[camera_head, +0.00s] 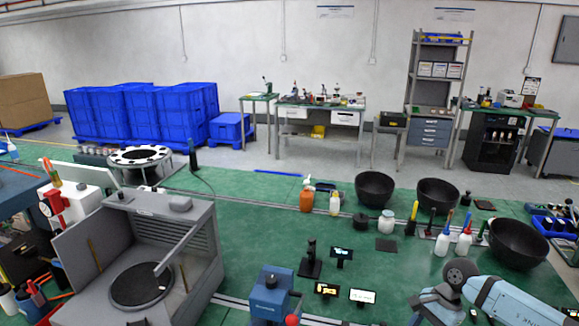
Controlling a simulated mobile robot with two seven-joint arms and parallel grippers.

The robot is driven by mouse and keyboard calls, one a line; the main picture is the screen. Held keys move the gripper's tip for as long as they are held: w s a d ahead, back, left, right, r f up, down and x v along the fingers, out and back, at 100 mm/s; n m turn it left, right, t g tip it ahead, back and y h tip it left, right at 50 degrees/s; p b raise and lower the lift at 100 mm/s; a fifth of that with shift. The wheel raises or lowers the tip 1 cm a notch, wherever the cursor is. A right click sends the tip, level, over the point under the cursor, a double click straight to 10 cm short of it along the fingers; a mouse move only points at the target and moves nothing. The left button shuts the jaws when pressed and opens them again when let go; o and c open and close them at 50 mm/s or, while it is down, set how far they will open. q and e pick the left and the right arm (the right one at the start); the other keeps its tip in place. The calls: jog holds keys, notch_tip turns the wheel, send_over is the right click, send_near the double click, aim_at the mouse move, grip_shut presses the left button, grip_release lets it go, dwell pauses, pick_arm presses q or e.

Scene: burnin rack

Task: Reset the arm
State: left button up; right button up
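One of my arms shows at the lower right, with pale blue links and a dark round joint bent above the green work surface (375,222). One link runs off the right edge and the other drops out at the bottom edge. No gripper fingers show on it. My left arm and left gripper are not in view. My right gripper is not in view either, so what it holds is hidden.
A grey box-shaped machine (205,222) with a dark round plate stands at the left front. Black bowls (374,188), bottles (442,240) and small phone-like devices (362,296) are on the green surface. A blue device (270,296) stands front centre. Blue crates (150,112) are behind.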

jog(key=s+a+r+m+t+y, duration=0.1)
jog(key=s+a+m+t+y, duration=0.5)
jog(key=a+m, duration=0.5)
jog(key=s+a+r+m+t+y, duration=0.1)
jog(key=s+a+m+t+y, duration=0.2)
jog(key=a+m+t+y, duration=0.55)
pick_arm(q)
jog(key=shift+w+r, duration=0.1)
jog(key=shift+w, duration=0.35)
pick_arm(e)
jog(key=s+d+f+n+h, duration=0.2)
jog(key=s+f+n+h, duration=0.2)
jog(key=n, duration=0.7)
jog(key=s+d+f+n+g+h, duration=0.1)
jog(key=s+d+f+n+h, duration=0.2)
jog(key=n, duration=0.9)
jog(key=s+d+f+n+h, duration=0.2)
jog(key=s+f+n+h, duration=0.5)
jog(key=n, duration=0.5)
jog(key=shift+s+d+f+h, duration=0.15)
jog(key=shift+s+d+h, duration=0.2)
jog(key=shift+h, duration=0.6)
